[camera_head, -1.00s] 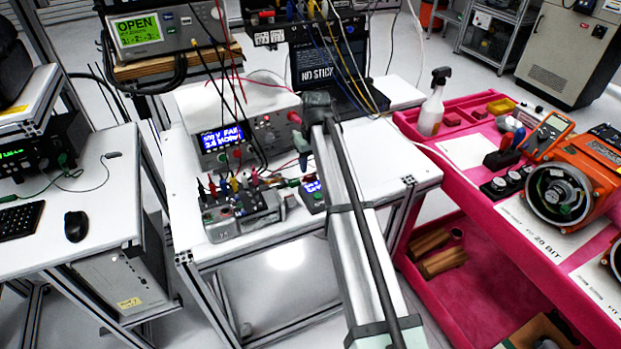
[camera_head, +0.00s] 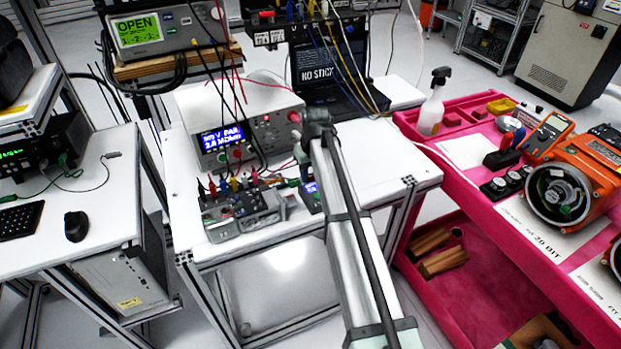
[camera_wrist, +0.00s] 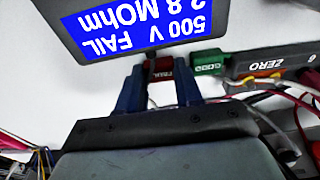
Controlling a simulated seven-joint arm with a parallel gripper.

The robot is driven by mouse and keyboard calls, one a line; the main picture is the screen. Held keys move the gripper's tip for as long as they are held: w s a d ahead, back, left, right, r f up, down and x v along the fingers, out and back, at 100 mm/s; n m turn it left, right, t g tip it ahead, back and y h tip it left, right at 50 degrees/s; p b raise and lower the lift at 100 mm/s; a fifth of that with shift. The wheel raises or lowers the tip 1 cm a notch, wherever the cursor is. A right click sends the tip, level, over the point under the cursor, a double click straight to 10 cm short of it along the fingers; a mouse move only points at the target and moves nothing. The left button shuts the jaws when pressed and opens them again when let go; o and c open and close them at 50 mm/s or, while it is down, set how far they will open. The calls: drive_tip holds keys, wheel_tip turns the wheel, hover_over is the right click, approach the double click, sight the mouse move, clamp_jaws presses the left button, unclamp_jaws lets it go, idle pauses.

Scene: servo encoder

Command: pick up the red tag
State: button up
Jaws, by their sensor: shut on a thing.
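The red tag (camera_wrist: 163,66) shows in the wrist view between the two blue fingers of my gripper (camera_wrist: 160,82). It is a small dark red block with pale lettering. My gripper is shut on it, and the fingers hide its sides. A green tag (camera_wrist: 208,62) lies just to its right. In the head view my gripper (camera_head: 304,176) is low over the white bench, right of the terminal box; the red tag cannot be made out there.
A meter reading "500 V FAIL" (camera_wrist: 110,25) is close to the fingers. A grey device marked ZERO (camera_wrist: 275,66) with cables is at right. A terminal box (camera_head: 240,212) with plugged leads stands on the white bench (camera_head: 375,185). The bench's right part is clear.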

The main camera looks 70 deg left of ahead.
wheel_tip(320, 180, up, 9)
wheel_tip(320, 180, up, 8)
drive_tip(key=n+g+h, duration=0.1)
drive_tip(key=n, duration=1.7)
hover_over(272, 198)
drive_tip(key=shift+w+f, duration=0.2)
drive_tip(key=shift+f, duration=4.7)
